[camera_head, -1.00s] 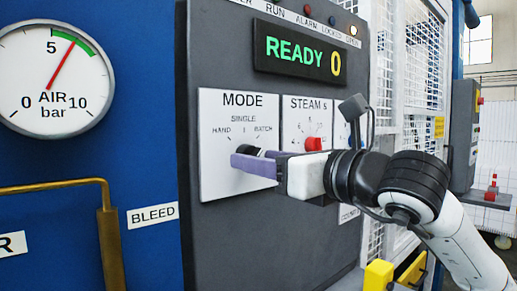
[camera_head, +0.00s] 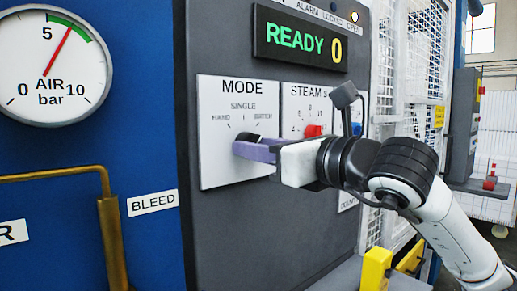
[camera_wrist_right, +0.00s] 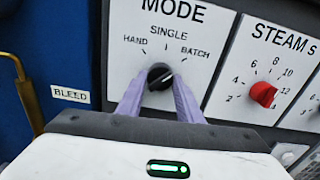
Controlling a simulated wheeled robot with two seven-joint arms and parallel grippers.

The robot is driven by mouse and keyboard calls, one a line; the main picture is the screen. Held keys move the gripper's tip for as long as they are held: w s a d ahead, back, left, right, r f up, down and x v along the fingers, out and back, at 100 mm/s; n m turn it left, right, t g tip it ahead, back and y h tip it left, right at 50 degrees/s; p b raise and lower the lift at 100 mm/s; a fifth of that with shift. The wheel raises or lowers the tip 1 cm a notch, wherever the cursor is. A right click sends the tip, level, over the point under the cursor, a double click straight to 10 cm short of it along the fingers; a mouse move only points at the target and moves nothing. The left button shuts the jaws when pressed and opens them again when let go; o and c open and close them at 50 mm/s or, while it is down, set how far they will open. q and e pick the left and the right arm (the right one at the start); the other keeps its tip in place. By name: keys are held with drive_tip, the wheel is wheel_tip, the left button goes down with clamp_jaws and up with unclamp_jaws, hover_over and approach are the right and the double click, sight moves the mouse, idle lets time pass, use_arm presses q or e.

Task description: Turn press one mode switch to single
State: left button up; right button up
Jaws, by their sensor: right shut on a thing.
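The mode switch is a black knob (camera_wrist_right: 160,76) on the white MODE plate (camera_head: 225,165), with HAND, SINGLE and BATCH marks above it. In the right wrist view its pale pointer line slants up to the right, roughly toward the BATCH side. The knob also shows in the head view (camera_head: 247,138), partly hidden by my fingers. My right gripper (camera_head: 246,150) reaches in from the right. Its two purple fingers stand on either side of the knob in the right wrist view (camera_wrist_right: 160,94), shut on it. My left gripper is not in view.
A red STEAM knob (camera_head: 313,131) sits on the plate to the right, close to my right gripper. The display above reads READY 0 (camera_head: 302,41). An air gauge (camera_head: 55,65) and a brass pipe (camera_head: 112,235) are on the blue wall at left.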

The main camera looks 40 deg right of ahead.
drive_tip(key=shift+d+n+b, duration=0.1)
drive_tip(key=shift+n+b, duration=1.2)
drive_tip(key=shift+n, duration=2.8)
drive_tip(key=o, duration=1)
drive_tip(key=shift+o, duration=0.2)
drive_tip(key=shift+s, duration=0.15)
drive_tip(key=s+b, duration=0.3)
drive_tip(key=s, duration=0.7)
drive_tip(key=shift+d+b, duration=0.3)
drive_tip(key=shift+d, duration=0.1)
